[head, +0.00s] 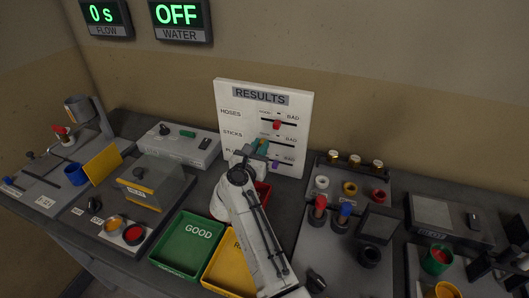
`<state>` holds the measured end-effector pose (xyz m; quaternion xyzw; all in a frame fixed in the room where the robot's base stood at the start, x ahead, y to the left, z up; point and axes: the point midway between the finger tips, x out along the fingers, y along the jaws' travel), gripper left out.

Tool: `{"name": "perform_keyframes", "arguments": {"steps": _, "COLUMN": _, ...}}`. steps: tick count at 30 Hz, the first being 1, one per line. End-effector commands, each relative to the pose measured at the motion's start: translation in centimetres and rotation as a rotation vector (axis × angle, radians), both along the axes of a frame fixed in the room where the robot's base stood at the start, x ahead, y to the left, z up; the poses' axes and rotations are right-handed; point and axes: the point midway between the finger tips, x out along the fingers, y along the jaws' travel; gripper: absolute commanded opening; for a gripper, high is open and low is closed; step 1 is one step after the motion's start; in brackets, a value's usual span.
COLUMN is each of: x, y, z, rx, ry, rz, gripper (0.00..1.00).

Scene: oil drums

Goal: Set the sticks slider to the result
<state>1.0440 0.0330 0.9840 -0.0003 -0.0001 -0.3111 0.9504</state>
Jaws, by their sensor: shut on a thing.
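A white results board (232,100) stands upright at the back of the bench, with rows labelled HOSES, STICKS and a third partly hidden label. The sticks slider (262,143) has a teal knob, at the left part of its track; its BAD label is on the right. My gripper (257,150) is at this row, shut on the teal knob as far as I can tell; the fingertips are small and partly hidden. The hoses slider (277,125) has a red knob near the middle of its track. A purple knob (274,164) shows on the lowest row.
A green GOOD tray (172,262) and a yellow tray (216,277) lie in front, with a red tray (263,190) behind my arm. A test box (150,185) stands left; a rack of coloured parts (345,190) stands right. Wall displays read OFF (180,15) and 0 s (102,14).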

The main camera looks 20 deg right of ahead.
Motion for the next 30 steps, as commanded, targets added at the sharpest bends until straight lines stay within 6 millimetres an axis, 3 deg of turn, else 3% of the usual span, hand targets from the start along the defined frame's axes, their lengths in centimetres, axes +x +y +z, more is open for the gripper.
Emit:
{"name": "perform_keyframes", "arguments": {"steps": 6, "x": 0.1, "y": 0.3, "z": 0.2, "rx": 0.002, "ry": -0.002, "rz": 0.009, "gripper": 0.00}}
{"name": "perform_keyframes", "arguments": {"steps": 7, "x": 0.1, "y": 0.3, "z": 0.2, "rx": 0.002, "ry": -0.003, "rz": 0.009, "gripper": 0.21}}
{"name": "perform_keyframes", "arguments": {"steps": 15, "x": 0.1, "y": 0.2, "z": 0.1, "rx": 0.001, "ry": -0.002, "rz": 0.007, "gripper": 0.45}}
{"name": "perform_keyframes", "arguments": {"steps": 23, "x": -0.1, "y": 0.3, "z": 0.1, "rx": 0.000, "ry": -0.001, "rz": 0.006, "gripper": 0.45}}
{"name": "perform_keyframes", "arguments": {"steps": 30, "x": -2.7, "y": 2.3, "z": 0.0, "rx": 0.000, "ry": -0.001, "rz": 0.010, "gripper": 0.45}}
